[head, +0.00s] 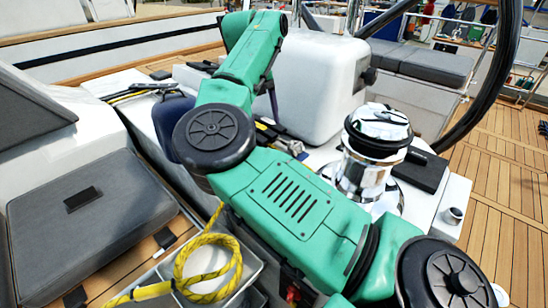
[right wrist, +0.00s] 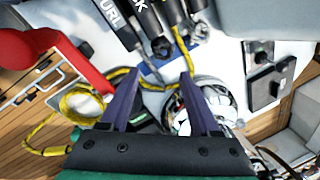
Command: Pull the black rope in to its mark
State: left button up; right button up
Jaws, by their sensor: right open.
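My right gripper (right wrist: 158,72) is open in the right wrist view, its two dark blue fingers spread apart with no rope clearly held between them. Beyond the fingertips are dark levers (right wrist: 150,18) with white lettering and a yellow rope (right wrist: 182,42). A chrome winch (right wrist: 212,105) is partly behind the right-hand finger; it also stands upright in the head view (head: 362,165). In the head view my green right arm crosses the middle and hides much of the deck. I cannot surely pick out the black rope or its mark. My left gripper is not in view.
A coil of yellow rope (head: 205,268) hangs at a pale bin near the front; it shows in the wrist view (right wrist: 82,102). A red rounded part (right wrist: 35,50) is at the left there. A black wheel rim (head: 490,85), white housing (head: 318,80) and grey cushion (head: 85,225) stand around.

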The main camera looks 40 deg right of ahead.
jog(key=f, duration=0.4)
jog(key=s+d+f, duration=0.1)
jog(key=f, duration=0.3)
jog(key=d+f, duration=0.1)
jog(key=f, duration=0.4)
jog(key=shift+s+d+f+b, duration=0.1)
jog(key=shift+s+d+b, duration=0.15)
jog(key=shift+b, duration=0.15)
grip_shut()
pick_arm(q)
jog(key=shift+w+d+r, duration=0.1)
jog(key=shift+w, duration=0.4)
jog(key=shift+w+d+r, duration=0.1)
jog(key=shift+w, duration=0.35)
